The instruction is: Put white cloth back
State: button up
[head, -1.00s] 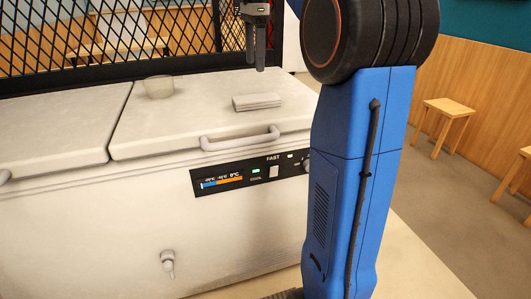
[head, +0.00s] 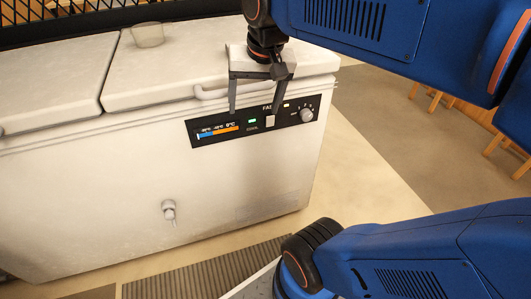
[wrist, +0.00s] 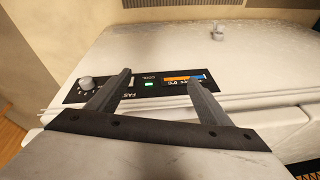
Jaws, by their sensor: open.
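Nothing shows between the fingers. In the wrist view my gripper (wrist: 161,82) also shows open, its fingers on either side of the panel.
The white chest freezer (head: 100,190) has closed lids and a front handle (head: 212,91) close to my gripper. A translucent bowl (head: 148,35) stands on the lid to the left. Black mesh runs behind. A ribbed mat (head: 200,275) lies on the floor in front.

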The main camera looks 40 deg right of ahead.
jog(key=s+a+f+n+t, duration=0.1)
jog(key=s+f+n, duration=0.4)
jog(key=f, duration=0.5)
jog(key=s+a, duration=0.1)
jog(key=s, duration=0.1)
jog(key=shift+s, duration=0.35)
jog(key=shift+a, duration=0.1)
